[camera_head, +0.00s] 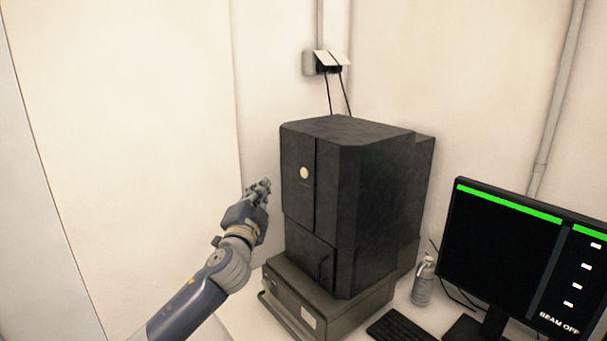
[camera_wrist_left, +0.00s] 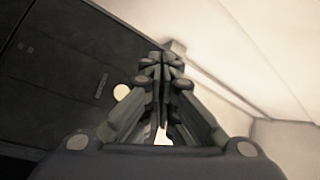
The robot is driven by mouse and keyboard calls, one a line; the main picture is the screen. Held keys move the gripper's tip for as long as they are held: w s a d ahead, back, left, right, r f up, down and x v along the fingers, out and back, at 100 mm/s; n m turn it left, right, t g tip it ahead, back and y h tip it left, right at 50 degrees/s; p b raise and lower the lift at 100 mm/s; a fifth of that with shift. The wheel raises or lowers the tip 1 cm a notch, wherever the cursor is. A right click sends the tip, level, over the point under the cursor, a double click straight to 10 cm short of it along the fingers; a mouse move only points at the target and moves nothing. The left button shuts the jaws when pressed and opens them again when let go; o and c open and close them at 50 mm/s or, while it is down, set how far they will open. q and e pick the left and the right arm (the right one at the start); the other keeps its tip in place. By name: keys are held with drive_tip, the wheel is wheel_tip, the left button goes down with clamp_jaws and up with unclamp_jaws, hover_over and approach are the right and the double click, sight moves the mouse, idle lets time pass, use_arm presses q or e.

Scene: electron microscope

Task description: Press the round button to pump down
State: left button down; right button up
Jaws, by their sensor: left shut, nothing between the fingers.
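The round button (camera_head: 304,173) is a pale disc on the front of the black microscope cabinet (camera_head: 375,200). In the left wrist view the pale round button (camera_wrist_left: 121,92) shows just left of the fingers, partly beside them. My left gripper (camera_head: 262,186) is shut and empty, in front of the cabinet and left of the button in the head view. Its fingertips (camera_wrist_left: 163,58) meet in the left wrist view. I see a gap between the gripper and the button in the head view. My right gripper is not in view.
The cabinet stands on a dark base unit (camera_head: 335,305) on a white table. To the right are a spray bottle (camera_head: 423,282), a keyboard (camera_head: 400,327) and a monitor (camera_head: 510,255) reading "BEAM OFF". A wall socket (camera_head: 328,62) with cables is behind.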

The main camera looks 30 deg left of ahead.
sight(304, 173)
use_arm(q)
drive_tip(key=w+d, duration=0.3)
drive_tip(key=w, duration=0.5)
drive_tip(key=shift+d+b, duration=0.25)
drive_tip(key=shift+b, duration=0.2)
drive_tip(key=shift+w, duration=0.2)
idle(1.0)
drive_tip(key=shift+w+d, duration=0.15)
drive_tip(key=shift+w, duration=0.1)
drive_tip(key=shift+w+d+b, duration=0.1)
drive_tip(key=shift+w+b, duration=0.2)
drive_tip(key=shift+b, duration=0.05)
idle(0.7)
drive_tip(key=shift+s, duration=0.1)
drive_tip(key=shift+s+a, duration=0.25)
drive_tip(key=shift+s, duration=0.4)
